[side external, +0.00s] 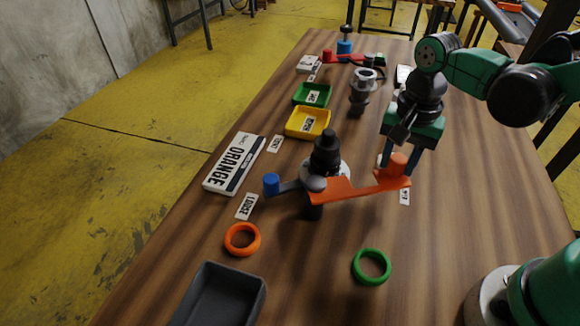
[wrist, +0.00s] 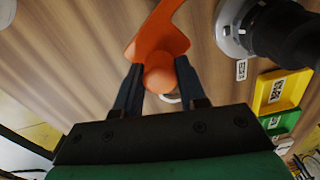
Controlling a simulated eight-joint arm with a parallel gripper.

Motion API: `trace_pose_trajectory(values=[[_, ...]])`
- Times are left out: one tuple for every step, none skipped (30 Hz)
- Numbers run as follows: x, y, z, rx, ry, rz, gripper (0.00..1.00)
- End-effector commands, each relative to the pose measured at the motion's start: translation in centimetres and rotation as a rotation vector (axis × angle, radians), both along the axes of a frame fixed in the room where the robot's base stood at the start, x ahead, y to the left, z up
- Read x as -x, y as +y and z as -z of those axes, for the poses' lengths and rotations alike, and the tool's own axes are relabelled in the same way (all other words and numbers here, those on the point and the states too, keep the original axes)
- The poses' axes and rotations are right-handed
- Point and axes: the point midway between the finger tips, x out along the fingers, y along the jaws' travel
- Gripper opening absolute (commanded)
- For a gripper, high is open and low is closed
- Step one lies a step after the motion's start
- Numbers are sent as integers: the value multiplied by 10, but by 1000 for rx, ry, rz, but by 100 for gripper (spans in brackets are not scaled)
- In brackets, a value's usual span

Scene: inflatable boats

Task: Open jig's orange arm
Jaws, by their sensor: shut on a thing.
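The jig's orange arm (side external: 350,188) reaches right from the jig's dark post (side external: 326,155), with an upright orange knob (side external: 398,163) at its right end. My gripper (side external: 401,165) is shut on that knob from above. In the wrist view the knob (wrist: 159,76) sits between the two dark fingers (wrist: 157,92), and the orange arm (wrist: 158,38) runs away toward the top. A dark grey arm with a blue knob (side external: 271,183) extends from the post's left side. The jig's round base (side external: 340,168) is partly hidden by the post and the arm.
An orange ring (side external: 242,254) and a green ring (side external: 386,265) lie in front, near a dark grey tray (side external: 258,304). A white ORANGE sign (side external: 234,164) is left. Yellow (side external: 291,130) and green (side external: 299,101) trays and a second jig (side external: 360,86) stand behind.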

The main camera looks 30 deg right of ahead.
Motion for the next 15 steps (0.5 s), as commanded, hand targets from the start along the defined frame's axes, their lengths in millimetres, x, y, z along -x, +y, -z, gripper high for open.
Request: trace_pose_trajectory(values=[[2,1,0,-2,10,-1,0],[2,1,0,-2,10,-1,0],[2,1,0,-2,10,-1,0],[2,1,0,-2,10,-1,38],[3,1,0,-3,12,-1,47],[3,1,0,-2,10,-1,58],[2,1,0,-2,10,-1,67],[2,1,0,-2,10,-1,68],[2,1,0,-2,9,-1,68],[2,1,0,-2,9,-1,68],[2,1,0,-2,8,-1,68],[2,0,0,-2,8,-1,68],[2,0,0,-2,8,-1,68],[2,0,0,-2,8,-1,68],[2,0,0,-2,6,-1,68]])
